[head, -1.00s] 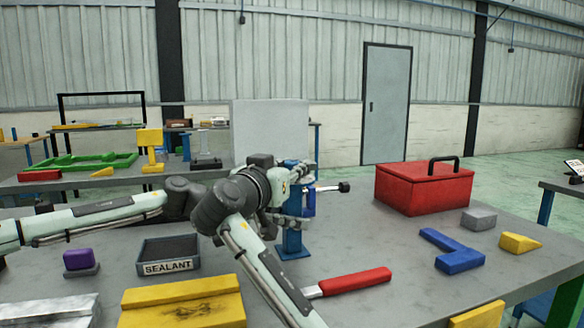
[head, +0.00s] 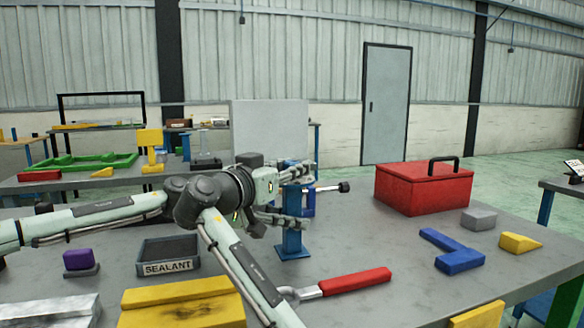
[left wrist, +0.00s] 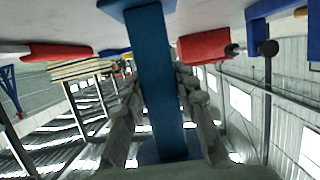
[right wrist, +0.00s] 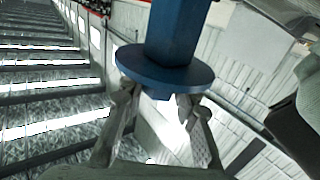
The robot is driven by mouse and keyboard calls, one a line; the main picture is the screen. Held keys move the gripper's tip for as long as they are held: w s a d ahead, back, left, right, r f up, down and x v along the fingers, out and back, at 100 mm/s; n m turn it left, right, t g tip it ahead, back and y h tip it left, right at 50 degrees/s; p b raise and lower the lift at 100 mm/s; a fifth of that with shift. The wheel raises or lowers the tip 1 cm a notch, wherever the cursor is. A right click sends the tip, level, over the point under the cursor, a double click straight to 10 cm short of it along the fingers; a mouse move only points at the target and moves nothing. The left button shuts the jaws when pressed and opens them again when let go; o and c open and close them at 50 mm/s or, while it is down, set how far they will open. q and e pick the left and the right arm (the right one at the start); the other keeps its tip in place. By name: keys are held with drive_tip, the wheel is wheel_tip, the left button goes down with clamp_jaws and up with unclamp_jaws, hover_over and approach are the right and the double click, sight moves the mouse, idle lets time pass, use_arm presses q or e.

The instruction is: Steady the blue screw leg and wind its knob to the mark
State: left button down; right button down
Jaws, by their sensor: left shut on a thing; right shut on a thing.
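The blue screw leg (head: 291,240) stands upright on the grey workbench, partly covered by my grippers. My left gripper (head: 287,220) is the lower one and is shut on its post; in the left wrist view the blue post (left wrist: 162,85) runs between the fingers. My right gripper (head: 298,173) is at the leg's top. In the right wrist view its fingers flank the small blue knob (right wrist: 165,94), beside a wide blue disc (right wrist: 165,72). I cannot make out the mark.
A red toolbox (head: 423,188) stands to the right of the leg. A rod with a black end (head: 343,187) juts out just behind it. A red-handled tool (head: 355,281) lies in front, and a SEALANT bin (head: 168,256) stands left.

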drive_tip(key=shift+f, duration=0.5)
drive_tip(key=c, duration=1.2)
unclamp_jaws()
drive_tip(key=shift+w+r, duration=0.1)
drive_tip(key=shift+w, duration=0.05)
drive_tip(key=shift+o, duration=0.3)
drive_tip(key=shift+r, duration=0.15)
drive_tip(key=v, duration=1.2)
